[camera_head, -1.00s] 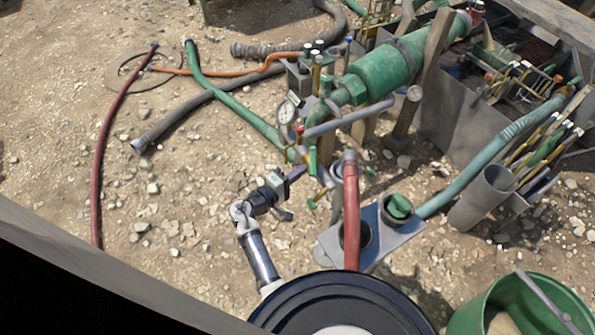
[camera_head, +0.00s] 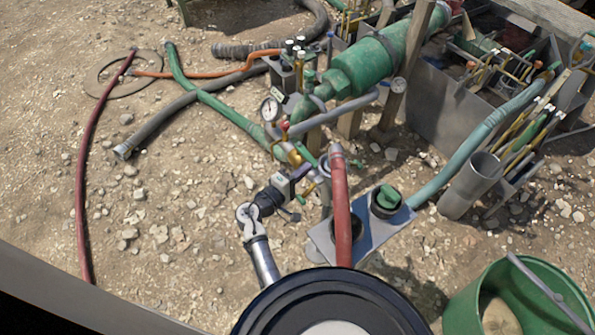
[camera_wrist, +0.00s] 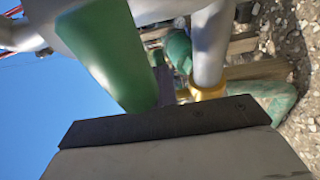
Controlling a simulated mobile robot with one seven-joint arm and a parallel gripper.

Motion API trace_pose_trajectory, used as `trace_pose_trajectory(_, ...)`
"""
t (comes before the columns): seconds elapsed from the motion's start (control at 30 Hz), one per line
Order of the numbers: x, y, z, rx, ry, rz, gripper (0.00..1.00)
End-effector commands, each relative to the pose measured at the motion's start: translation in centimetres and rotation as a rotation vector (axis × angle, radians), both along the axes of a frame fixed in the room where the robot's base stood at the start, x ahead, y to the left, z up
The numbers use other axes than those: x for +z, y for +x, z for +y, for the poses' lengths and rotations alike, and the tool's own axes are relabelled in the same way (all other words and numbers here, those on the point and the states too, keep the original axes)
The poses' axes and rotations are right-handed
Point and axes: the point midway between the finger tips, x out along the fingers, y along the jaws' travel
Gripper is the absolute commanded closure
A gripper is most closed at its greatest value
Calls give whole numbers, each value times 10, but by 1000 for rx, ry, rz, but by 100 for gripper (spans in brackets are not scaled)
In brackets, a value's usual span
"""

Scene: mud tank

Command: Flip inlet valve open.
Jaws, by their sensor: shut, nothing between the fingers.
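The inlet pipework has a brass valve body (camera_head: 295,157) below a round pressure gauge (camera_head: 269,109). A green valve handle (camera_wrist: 108,55) fills the upper left of the wrist view, close in front of my gripper. A brass fitting (camera_wrist: 208,89) on a grey pipe (camera_wrist: 212,42) shows to its right. My gripper (camera_head: 302,172) is shut and empty, with its purple fingertips beside the valve. In the wrist view its fingertip (camera_wrist: 164,84) is at the lower end of the green handle. I cannot tell whether they touch.
A red hose (camera_head: 341,200) rises just right of my gripper from a grey plate (camera_head: 360,240). A green hose (camera_head: 212,98) runs to the valve from the upper left. A green bucket (camera_head: 465,310) stands at lower right. Open gravel lies to the left.

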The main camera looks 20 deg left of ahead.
Motion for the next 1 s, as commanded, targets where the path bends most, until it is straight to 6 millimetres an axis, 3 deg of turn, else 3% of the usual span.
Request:
trace_pose_trajectory(0.77, 0, 3, -10, -9, -1, 0, 100)
trace_pose_trajectory(1.0, -2, -24, 6, -2, 0, 1, 100)
